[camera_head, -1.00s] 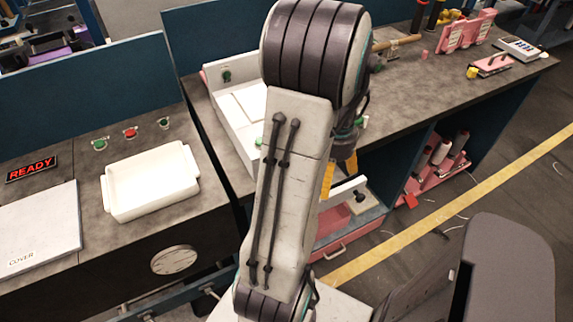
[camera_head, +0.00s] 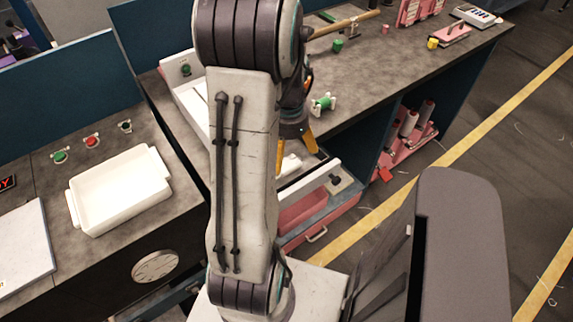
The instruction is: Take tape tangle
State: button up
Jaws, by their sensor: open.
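My gripper (camera_head: 294,152) shows by its two orange fingertips beside my arm. A small green item with white ends (camera_head: 323,103) lies near the counter's front edge, just right of my wrist. I cannot tell whether it is the tape tangle, and no other clear tangle shows. My arm hides part of the counter and of the white machine.
A white tray (camera_head: 119,190) stands on the left bench. A wooden-handled tool (camera_head: 345,24), a green piece (camera_head: 338,45) and a yellow piece (camera_head: 432,43) lie on the counter. Spools stand on a pink shelf (camera_head: 412,150) below. Floor with a yellow line (camera_head: 470,122) is open at right.

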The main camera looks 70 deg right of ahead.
aim_at(289, 166)
jog(key=shift+s+a+f+p, duration=0.1)
jog(key=shift+f+p, duration=0.05)
jog(key=shift+f, duration=1.3)
jog(key=shift+s+f+p, duration=0.1)
jog(key=shift+f+p, duration=0.05)
jog(key=shift+f, duration=1.3)
jog(key=c, duration=1.1)
